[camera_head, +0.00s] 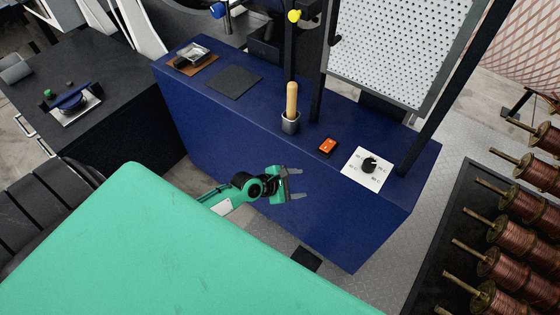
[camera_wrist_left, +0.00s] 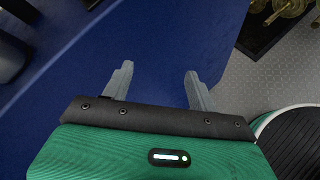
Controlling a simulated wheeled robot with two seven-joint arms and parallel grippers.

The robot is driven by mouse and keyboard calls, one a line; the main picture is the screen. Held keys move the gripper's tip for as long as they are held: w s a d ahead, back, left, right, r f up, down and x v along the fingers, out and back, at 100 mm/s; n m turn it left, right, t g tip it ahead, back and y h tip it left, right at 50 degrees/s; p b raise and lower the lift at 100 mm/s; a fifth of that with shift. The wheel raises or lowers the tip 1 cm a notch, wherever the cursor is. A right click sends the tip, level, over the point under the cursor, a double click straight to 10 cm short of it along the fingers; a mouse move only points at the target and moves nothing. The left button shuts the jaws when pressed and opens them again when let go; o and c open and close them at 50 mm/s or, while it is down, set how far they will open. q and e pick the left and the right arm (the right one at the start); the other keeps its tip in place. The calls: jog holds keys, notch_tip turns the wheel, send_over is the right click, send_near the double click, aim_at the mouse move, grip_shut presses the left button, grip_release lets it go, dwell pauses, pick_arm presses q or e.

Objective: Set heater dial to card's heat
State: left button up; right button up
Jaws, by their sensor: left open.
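The heater dial (camera_head: 369,165) is a black knob on a white plate (camera_head: 356,178) with small markings around it, at the right end of the blue bench top. The markings are too small to read. No card with a heat value can be made out. My left gripper (camera_head: 299,184) is open and empty, in front of the bench's blue side, left of the dial and apart from it. In the left wrist view my two grey fingers (camera_wrist_left: 158,85) are spread, with the blue bench side behind them. My right gripper is not in view.
An orange device (camera_head: 327,146) and a wooden-handled tool in a grey holder (camera_head: 290,123) stand left of the dial on the blue bench (camera_head: 250,110). A framed perforated panel (camera_head: 395,50) rises behind. Copper spools (camera_head: 518,240) fill a dark tray at right.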

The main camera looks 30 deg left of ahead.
pick_arm(q)
jog(key=s+a+f+m+y+p, duration=0.1)
jog(key=s+a+f, duration=0.2)
jog(key=s+f, duration=0.1)
jog(key=shift+s+a+f, duration=0.15)
jog(key=shift+a+f, duration=0.15)
jog(key=shift+f, duration=0.15)
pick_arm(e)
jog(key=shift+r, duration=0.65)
